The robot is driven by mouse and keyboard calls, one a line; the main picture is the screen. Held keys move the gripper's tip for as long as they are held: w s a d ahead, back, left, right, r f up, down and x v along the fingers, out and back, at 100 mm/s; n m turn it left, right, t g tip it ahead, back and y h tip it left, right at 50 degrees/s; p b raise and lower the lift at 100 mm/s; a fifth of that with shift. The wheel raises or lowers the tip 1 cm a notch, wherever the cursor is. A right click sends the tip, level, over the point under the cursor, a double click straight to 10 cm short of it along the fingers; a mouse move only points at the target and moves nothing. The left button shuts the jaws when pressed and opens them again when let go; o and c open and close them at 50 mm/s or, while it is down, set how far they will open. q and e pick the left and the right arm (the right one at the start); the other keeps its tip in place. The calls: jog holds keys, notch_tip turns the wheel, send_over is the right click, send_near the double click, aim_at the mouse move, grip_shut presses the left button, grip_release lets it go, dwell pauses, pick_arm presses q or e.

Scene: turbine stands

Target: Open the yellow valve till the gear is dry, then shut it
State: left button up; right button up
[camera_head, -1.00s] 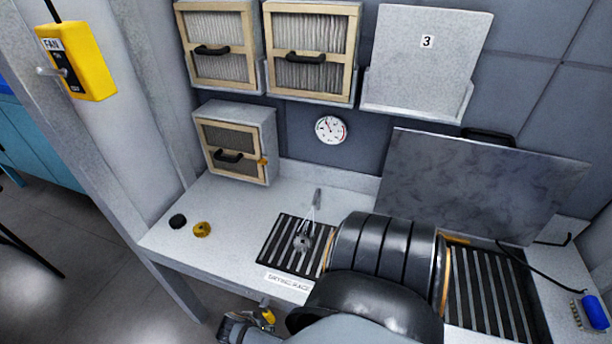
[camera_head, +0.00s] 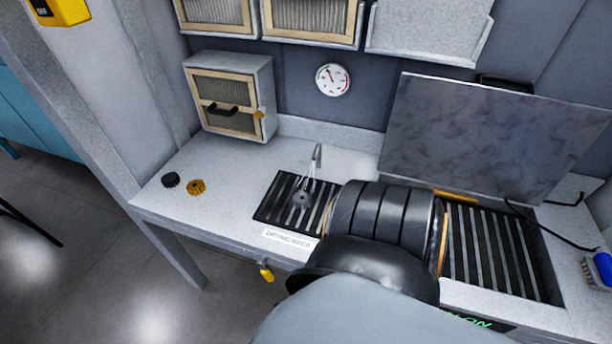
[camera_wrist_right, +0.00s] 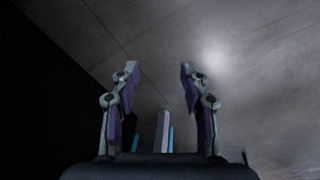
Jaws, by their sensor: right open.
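The yellow valve (camera_head: 265,272) hangs under the bench's front edge, below the drying rack label (camera_head: 286,239). A grey gear (camera_head: 301,199) lies on the slatted drying rack (camera_head: 272,207), under a thin bent nozzle (camera_head: 317,157). Pale streaks run from the nozzle down to the gear. Whether the gear is wet is too small to tell. My right gripper (camera_wrist_right: 158,72) is open and empty over grey floor in the right wrist view; no valve shows there. In the head view my arm covers the lower middle and no gripper shows. My left gripper is in neither view.
A black round part (camera_head: 170,180) and a brass gear (camera_head: 196,187) lie on the bench's left. A small cabinet (camera_head: 228,95) and a gauge (camera_head: 332,80) are behind. A propped grey panel (camera_head: 480,140) stands right, beside a blue brush (camera_head: 603,268).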

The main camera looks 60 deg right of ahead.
jog(key=s+d+f+n+b, duration=0.1)
jog(key=s+f+n+b, duration=0.2)
jog(key=s+f, duration=0.3)
jog(key=shift+d+f+y, duration=0.15)
jog(key=shift+f+y, duration=0.15)
jog(key=shift+f, duration=0.7)
